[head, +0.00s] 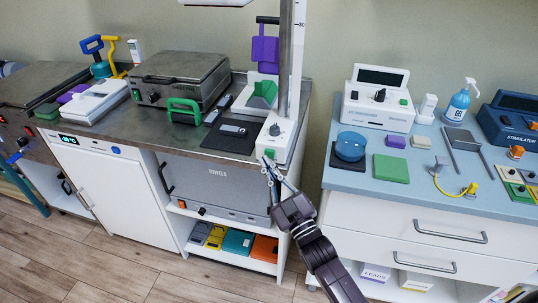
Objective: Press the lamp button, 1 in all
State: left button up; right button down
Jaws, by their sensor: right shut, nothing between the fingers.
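The lamp's white base (284,133) stands at the right end of the steel counter, with a grey post (286,70) rising from it. A dark knob is on the base's top, and a small green button (270,153) is on its near face. My right gripper (267,165) is shut and empty, its fingertips at the counter's front edge just below the green button. I cannot tell whether they touch it. My left gripper is out of view.
A green block (262,95) and a dark display unit (234,130) are left of the base. A steel box (180,78) stands further left. A gap separates this counter from the blue-topped cabinet (430,203) on the right.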

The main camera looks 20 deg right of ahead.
jog(key=shift+w+d, duration=0.1)
jog(key=shift+w, duration=0.05)
jog(key=shift+w+d, duration=0.15)
jog(key=shift+w, duration=0.1)
